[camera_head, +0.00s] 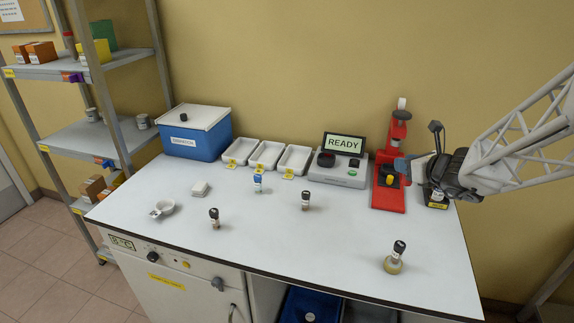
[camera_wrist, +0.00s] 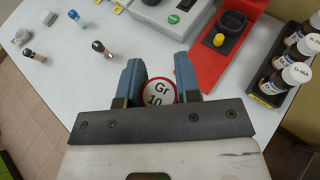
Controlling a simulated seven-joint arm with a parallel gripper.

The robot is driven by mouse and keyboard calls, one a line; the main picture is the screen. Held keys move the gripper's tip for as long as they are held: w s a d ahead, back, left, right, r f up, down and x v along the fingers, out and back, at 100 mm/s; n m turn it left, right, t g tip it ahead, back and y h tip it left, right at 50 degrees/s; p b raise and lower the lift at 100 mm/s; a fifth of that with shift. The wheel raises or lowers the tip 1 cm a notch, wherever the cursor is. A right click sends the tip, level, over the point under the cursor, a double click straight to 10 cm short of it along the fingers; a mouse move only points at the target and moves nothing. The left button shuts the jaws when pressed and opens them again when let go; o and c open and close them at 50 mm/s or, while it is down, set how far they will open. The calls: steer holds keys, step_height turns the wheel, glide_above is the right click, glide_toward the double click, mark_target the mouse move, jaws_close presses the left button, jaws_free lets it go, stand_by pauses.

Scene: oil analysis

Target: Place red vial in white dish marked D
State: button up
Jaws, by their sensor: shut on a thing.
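My gripper (camera_wrist: 158,72) has its two blue fingers shut on a round thing with a white, red-rimmed top reading "Gr 10" (camera_wrist: 159,94). Its body is hidden below the top, so I cannot tell whether it is the red vial. In the head view my gripper (camera_head: 402,166) is beside the red press at the right, and the held thing is hidden. Three white dishes stand in a row at the back: left (camera_head: 239,148), middle (camera_head: 266,152) and right (camera_head: 295,157). Yellow tags sit at their fronts; the letters are too small to read.
A blue-capped vial (camera_head: 258,183) and dark-capped vials (camera_head: 214,219) (camera_head: 305,201) stand mid-table. The READY device (camera_head: 341,160) is between dishes and red press (camera_head: 389,197). Brown bottles (camera_wrist: 282,81) stand at right. The front middle is clear.

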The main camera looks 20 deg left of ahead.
steer(key=shift+r, duration=0.1)
step_height(320, 180, up, 5)
steer(key=s+a+n+g+y, duration=0.2)
steer(key=a+n+g, duration=0.2)
steer(key=a, duration=1.1)
steer(key=s+a+n+g+y, duration=0.2)
steer(key=a+n+g+y, duration=0.15)
steer(key=a, duration=1.15)
steer(key=s+a+n+g+h, duration=0.1)
steer(key=s+a+n+g, duration=0.2)
steer(key=s+a, duration=0.55)
steer(key=s+a+n+g+h, duration=0.1)
steer(key=s+a+n+g, duration=0.3)
steer(key=a, duration=0.7)
steer(key=s+a+n+g+h, duration=0.1)
steer(key=s+a+n+g, duration=0.15)
steer(key=s+a, duration=0.55)
step_height(320, 180, down, 18)
steer(key=a, duration=0.1)
steer(key=shift+w+a+r+g, duration=0.15)
steer(key=shift+w+r+g, duration=0.15)
steer(key=shift+w, duration=0.1)
